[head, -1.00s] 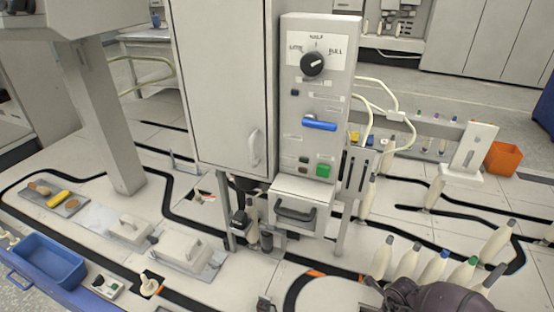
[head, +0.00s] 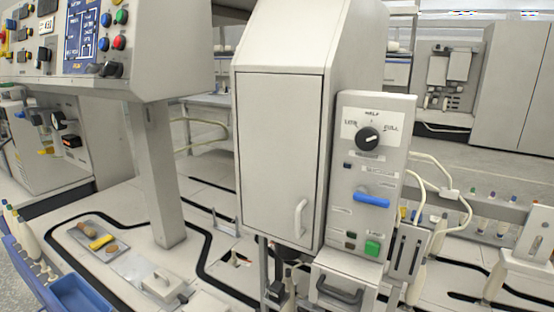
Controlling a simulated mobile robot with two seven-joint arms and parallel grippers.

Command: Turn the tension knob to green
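A round black knob (head: 368,138) with a pale pointer mark sits on a white dial plate high on the front of the grey control box (head: 345,215). Its plate has small lettering that seems to read low, half and full, and no green mark shows on it. I cannot tell whether this is the tension knob. Dark knobs (head: 109,69) also show low on the console at the upper left, too small to read. Neither of my grippers is in view.
The console (head: 150,50) overhangs the left on a post (head: 160,185). A tall cabinet (head: 280,160) stands beside the control box, which has a blue lever (head: 372,199) and green button (head: 372,248). A tray (head: 98,240) and blue bin (head: 82,294) lie lower left.

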